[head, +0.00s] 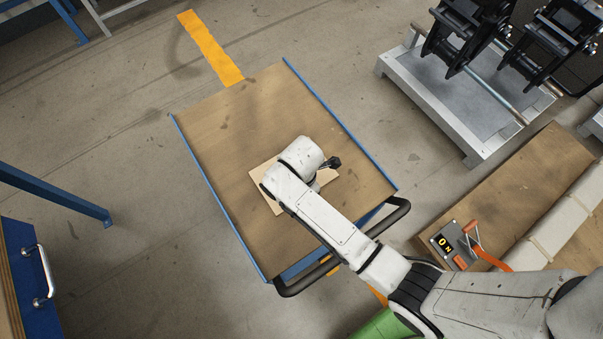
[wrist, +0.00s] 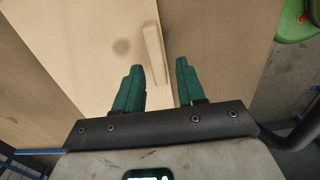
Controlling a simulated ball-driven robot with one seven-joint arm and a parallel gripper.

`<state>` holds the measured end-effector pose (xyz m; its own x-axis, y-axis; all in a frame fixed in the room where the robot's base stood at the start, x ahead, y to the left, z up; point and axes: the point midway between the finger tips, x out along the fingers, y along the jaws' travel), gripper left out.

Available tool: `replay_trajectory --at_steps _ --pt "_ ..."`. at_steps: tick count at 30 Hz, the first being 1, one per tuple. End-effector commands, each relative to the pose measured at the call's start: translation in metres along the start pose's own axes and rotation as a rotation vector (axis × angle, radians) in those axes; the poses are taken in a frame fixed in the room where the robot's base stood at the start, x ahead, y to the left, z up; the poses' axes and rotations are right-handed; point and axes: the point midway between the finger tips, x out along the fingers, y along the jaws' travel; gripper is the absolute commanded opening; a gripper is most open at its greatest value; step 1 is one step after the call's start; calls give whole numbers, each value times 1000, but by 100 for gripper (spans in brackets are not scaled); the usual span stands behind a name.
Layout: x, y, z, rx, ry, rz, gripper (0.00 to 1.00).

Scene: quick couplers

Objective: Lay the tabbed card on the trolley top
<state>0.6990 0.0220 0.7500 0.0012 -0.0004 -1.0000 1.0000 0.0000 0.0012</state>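The tabbed card (head: 262,178) is a pale, thin sheet that appears to lie flat on the brown trolley top (head: 235,130), near its middle. My arm covers much of it in the head view. In the wrist view the card (wrist: 90,45) fills the centre-left, and its raised tab (wrist: 154,50) stands up as a narrow bar. My gripper (wrist: 160,75) has two green fingers spread apart. The near end of the tab shows between the fingertips, with a gap visible on both sides. The fingertips are hidden under my wrist in the head view.
The trolley has blue edge strips and a black push handle (head: 390,218) at its near side. A grey metal stand (head: 450,100) with black couplers is at upper right. A wooden bench with a switch box (head: 453,245) is at lower right. Bare trolley top surrounds the card.

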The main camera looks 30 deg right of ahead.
Motion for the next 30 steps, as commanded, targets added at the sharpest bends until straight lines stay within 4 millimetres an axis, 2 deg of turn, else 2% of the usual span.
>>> replay_trajectory --at_steps 5,12,18,24,30 --pt "-22 1 0 0 1 3 40" --pt "-72 1 0 -1 1 5 40" --pt "-104 1 0 -1 0 3 40" --pt "-119 1 0 -1 0 1 40" --pt "-120 0 0 2 0 0 40"
